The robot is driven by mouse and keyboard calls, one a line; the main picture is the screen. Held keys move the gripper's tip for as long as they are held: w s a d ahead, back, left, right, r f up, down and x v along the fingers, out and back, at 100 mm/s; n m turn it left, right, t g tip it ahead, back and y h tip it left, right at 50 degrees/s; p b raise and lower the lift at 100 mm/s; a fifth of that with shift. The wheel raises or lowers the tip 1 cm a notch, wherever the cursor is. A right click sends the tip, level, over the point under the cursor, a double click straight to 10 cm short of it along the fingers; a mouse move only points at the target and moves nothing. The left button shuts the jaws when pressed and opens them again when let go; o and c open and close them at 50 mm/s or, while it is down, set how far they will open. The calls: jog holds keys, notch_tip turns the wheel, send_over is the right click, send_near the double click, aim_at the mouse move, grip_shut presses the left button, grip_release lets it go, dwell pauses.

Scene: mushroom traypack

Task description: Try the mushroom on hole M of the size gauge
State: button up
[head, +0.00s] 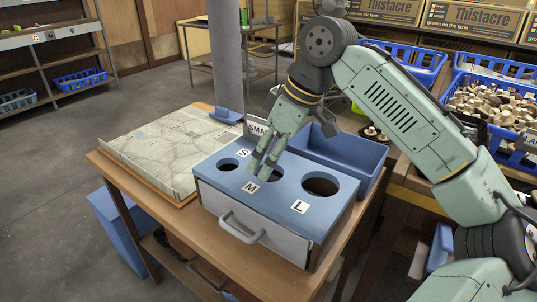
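The size gauge (285,200) is a blue-topped box with a pale drawer front on a wooden table. Its top has holes marked S (228,164), M and L (320,186). My gripper (261,171) points down at the middle hole, M, with its fingertips over or at the opening. The fingers cover most of hole M, and I cannot tell how deep they reach. No mushroom shows between the fingers; it may be hidden by them or by the hole. The finger gap is too small to judge.
A blue bin (345,150) stands right behind the gauge, by a sign partly reading SMALL (257,128). A flat grey-green patterned board (165,140) lies on the table at left. A grey post (226,60) rises behind. A crate of mushrooms (490,100) is at far right.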

jog(key=shift+o, duration=0.8)
jog(key=v, duration=1.2)
